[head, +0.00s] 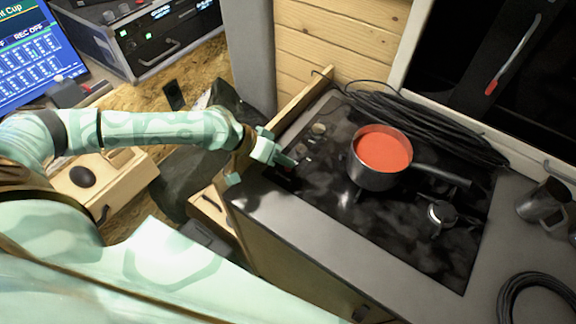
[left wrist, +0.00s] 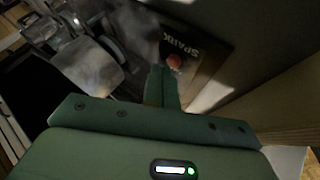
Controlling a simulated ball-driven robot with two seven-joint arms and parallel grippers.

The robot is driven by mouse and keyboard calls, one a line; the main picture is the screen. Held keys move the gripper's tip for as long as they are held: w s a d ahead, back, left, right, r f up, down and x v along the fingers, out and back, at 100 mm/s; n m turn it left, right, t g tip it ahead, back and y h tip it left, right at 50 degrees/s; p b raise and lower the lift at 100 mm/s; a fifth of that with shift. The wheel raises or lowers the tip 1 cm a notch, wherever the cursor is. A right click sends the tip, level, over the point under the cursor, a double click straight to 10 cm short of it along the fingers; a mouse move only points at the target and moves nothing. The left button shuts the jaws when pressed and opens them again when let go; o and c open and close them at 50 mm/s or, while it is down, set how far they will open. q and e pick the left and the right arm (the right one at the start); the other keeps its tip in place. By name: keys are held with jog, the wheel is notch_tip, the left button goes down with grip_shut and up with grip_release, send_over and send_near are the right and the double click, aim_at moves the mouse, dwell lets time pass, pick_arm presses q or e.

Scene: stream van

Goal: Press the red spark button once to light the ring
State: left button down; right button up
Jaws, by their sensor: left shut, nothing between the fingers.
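The red spark button (left wrist: 174,62) shows in the left wrist view on a dark plate marked "SPARK", just beyond the tips of my left gripper (left wrist: 162,72). I cannot tell whether the tips touch it. In the head view my left gripper (head: 288,160) is shut and empty, reaching over the left edge of the black hob (head: 330,228); the button cannot be made out there. A bare ring burner (head: 440,212) sits at the right front of the hob. A dark pan (head: 372,178) of red liquid stands on the hob. My right gripper is not in view.
Knobs (head: 318,129) stand on the hob's left side near my gripper. A black cable coil (head: 425,130) lies along the hob's back edge. A metal mug (head: 545,205) and another cable coil (head: 535,298) lie at right. The grey front counter strip (head: 300,235) is clear.

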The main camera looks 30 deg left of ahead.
pick_arm(q)
jog(key=shift+f, duration=0.45)
dwell(0.3)
jog(key=shift+r, duration=0.1)
jog(key=shift+r+p, duration=0.7)
jog(key=shift+r, duration=0.1)
notch_tip(320, 180, up, 5)
jog(key=p, duration=0.5)
dwell(0.4)
jog(key=shift+a, duration=0.1)
dwell(0.4)
